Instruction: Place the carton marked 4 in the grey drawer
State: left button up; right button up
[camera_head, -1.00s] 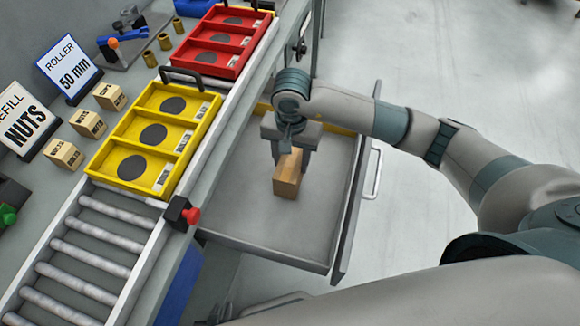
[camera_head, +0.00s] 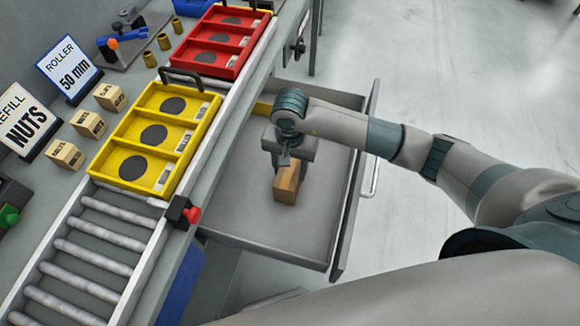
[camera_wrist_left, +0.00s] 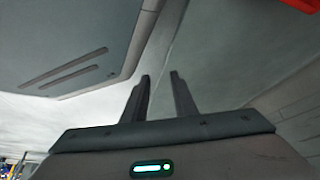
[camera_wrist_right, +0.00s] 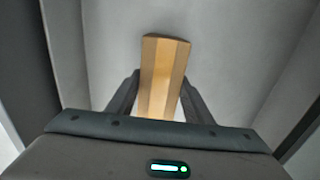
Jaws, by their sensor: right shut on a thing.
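A plain tan carton (camera_head: 286,186) is in my right gripper (camera_head: 289,165), inside the open grey drawer (camera_head: 262,234). Its number does not show. The carton also fills the space between the fingers in the right wrist view (camera_wrist_right: 162,75), with the fingers against its two sides. It is at or just above the drawer floor; I cannot tell whether it touches. My left gripper (camera_wrist_left: 160,75) shows only in the left wrist view, with a gap between its fingers and nothing in it.
A yellow tray (camera_head: 122,147) and a red tray (camera_head: 240,66) sit on the roller conveyor (camera_head: 83,241) left of the drawer. Several small cartons (camera_head: 65,154) stand by the signs (camera_head: 22,117). The drawer floor around the held carton is clear.

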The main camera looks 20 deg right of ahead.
pick_arm(q)
jog(key=shift+w+d+r+t, duration=0.15)
jog(key=shift+w+r, duration=0.05)
jog(key=shift+w, duration=0.3)
jog(key=shift+w+d+r+t, duration=0.1)
jog(key=shift+w+r+t, duration=0.1)
jog(key=shift+w, duration=0.25)
pick_arm(e)
jog(key=shift+f, duration=0.1)
jog(key=o, duration=1.6)
jog(key=shift+c, duration=0.2)
pick_arm(q)
jog(key=shift+d, duration=0.1)
jog(key=shift+s, duration=0.15)
